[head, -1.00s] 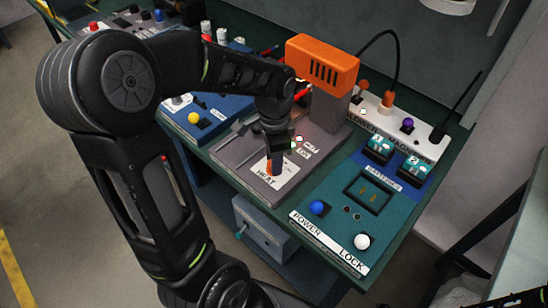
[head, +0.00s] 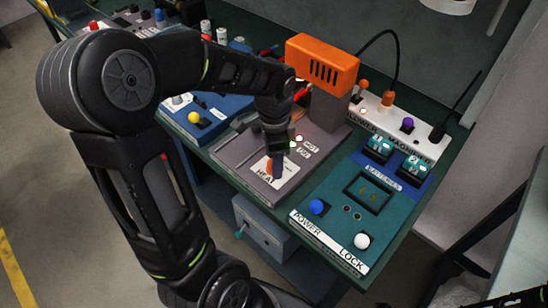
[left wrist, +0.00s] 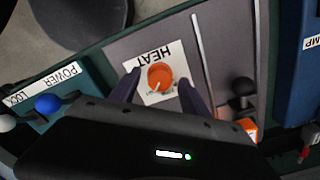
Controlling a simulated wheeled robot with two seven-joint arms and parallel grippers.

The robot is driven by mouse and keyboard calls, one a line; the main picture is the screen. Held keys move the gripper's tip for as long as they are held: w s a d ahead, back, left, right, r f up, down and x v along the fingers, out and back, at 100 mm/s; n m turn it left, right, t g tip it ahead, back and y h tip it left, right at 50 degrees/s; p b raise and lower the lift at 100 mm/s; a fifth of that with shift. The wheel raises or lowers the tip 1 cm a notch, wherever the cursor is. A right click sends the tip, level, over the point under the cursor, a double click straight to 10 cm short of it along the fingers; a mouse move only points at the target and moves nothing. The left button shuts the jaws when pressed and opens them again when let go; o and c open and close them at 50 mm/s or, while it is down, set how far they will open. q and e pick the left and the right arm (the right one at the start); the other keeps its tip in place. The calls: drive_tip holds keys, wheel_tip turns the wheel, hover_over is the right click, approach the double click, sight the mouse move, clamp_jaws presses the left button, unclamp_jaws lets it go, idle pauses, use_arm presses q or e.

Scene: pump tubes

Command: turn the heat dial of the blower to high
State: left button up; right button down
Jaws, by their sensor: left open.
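The heat dial (left wrist: 160,77) is a round orange knob on a white plate marked HEAT (left wrist: 148,56), set in the grey blower panel (head: 229,153). A pale pointer mark on the knob points to the lower left in the left wrist view; the small print around it is too small to read. My left gripper (left wrist: 160,90) is open, with one dark finger on each side of the dial. I cannot tell whether the fingers touch it. In the head view my left gripper (head: 278,163) hides most of the dial.
The orange blower (head: 322,62) stands behind the panel. A teal panel with a blue knob (head: 317,207) and a white knob (head: 362,241) lies to the right. A blue unit with a yellow knob (head: 192,118) lies to the left.

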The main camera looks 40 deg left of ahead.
use_arm(q)
wheel_tip(320, 180, up, 8)
drive_tip(key=shift+f, duration=0.1)
idle(0.5)
idle(0.4)
